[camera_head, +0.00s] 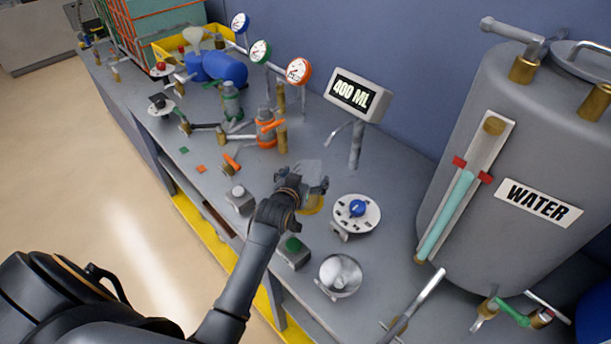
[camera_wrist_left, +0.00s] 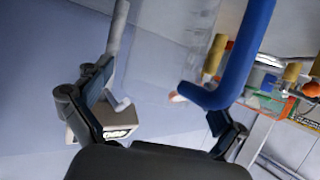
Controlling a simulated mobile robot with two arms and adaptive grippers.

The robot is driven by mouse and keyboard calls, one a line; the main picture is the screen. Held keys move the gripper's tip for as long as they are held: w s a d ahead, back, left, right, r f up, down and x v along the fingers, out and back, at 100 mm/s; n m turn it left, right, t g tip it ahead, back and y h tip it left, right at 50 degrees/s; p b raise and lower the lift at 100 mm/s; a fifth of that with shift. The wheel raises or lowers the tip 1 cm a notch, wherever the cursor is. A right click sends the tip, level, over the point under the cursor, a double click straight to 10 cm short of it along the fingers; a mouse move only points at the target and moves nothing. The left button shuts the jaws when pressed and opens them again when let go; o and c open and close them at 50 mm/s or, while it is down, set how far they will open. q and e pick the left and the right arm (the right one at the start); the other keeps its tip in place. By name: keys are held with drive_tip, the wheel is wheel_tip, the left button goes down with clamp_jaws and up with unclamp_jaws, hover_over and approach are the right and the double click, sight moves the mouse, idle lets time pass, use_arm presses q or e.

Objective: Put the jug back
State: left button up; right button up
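The jug is clear and hard to make out. In the head view it is a pale see-through shape (camera_head: 311,168) on the bench, largely hidden behind my left gripper (camera_head: 313,186). A yellow-orange round patch (camera_head: 314,205) shows beside the gripper. In the left wrist view the jug's clear wall (camera_wrist_left: 172,45) and a thick blue bent handle (camera_wrist_left: 240,62) lie ahead of my left gripper (camera_wrist_left: 162,108). Its fingers are wide apart, and the handle's lower end is near the right-hand finger. I see no finger closed on the handle. My right gripper is not in view.
A display reading 400 ML (camera_head: 357,93) stands behind. A dial with a blue knob (camera_head: 357,209) and a metal bowl-like part (camera_head: 340,275) are close on the right. The WATER tank (camera_head: 520,150) fills the far right. Valves and gauges (camera_head: 298,71) crowd the bench further left.

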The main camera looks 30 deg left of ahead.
use_arm(q)
drive_tip(key=shift+r, duration=0.2)
drive_tip(key=shift+s, duration=0.35)
drive_tip(key=b+v, duration=0.1)
drive_tip(key=v, duration=1)
drive_tip(key=shift+s, duration=0.15)
drive_tip(key=shift+d+r, duration=0.1)
